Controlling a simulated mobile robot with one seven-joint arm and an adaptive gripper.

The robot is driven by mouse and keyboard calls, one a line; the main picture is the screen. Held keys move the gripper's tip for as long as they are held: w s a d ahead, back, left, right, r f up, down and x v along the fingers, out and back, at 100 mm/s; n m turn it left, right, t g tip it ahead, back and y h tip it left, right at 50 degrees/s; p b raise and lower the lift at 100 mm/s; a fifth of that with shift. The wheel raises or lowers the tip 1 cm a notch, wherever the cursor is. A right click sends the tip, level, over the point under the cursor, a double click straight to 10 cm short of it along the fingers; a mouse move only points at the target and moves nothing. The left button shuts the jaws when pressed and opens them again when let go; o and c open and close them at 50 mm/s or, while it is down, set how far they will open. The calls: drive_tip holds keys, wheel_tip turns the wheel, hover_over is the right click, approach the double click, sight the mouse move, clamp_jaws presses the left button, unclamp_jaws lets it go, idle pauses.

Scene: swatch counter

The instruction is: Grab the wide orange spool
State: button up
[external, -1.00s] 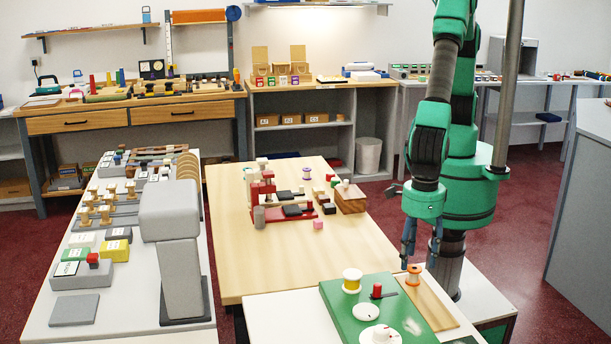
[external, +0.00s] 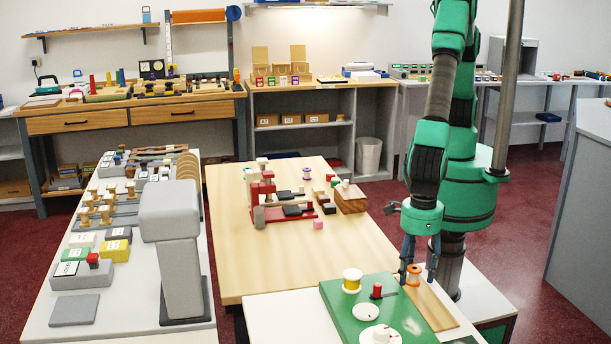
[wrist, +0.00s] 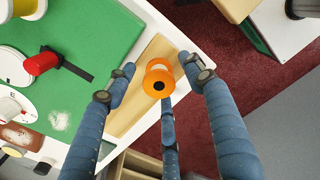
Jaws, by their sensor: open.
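The wide orange spool (external: 413,274) stands upright on a wooden strip (external: 432,305) at the right side of the near white table. It has orange flanges and a pale middle. In the wrist view the orange spool (wrist: 158,80) shows from above, with a dark hole in its centre. My gripper (external: 418,272) is open, its blue fingers spread around the spool.
Left of the strip lies a green board (external: 350,310) with a white and yellow spool (external: 352,281), a red knob (external: 377,291) and white discs (external: 368,312). The table edge is close on the right. The wooden table (external: 300,240) behind has free room at its front.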

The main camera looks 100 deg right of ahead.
sight(415, 268)
drive_tip(key=c, duration=1.1)
drive_tip(key=shift+o, duration=0.2)
drive_tip(key=shift+r, duration=0.2)
drive_tip(key=shift+r, duration=0.65)
wheel_tip(415, 268, up, 2)
drive_tip(key=shift+r+p, duration=0.15)
drive_tip(key=shift+p, duration=0.3)
drive_tip(key=s+d+r+p, duration=0.1)
drive_tip(key=s+d, duration=0.9)
drive_tip(key=d, duration=0.2)
drive_tip(key=shift+d, duration=0.2)
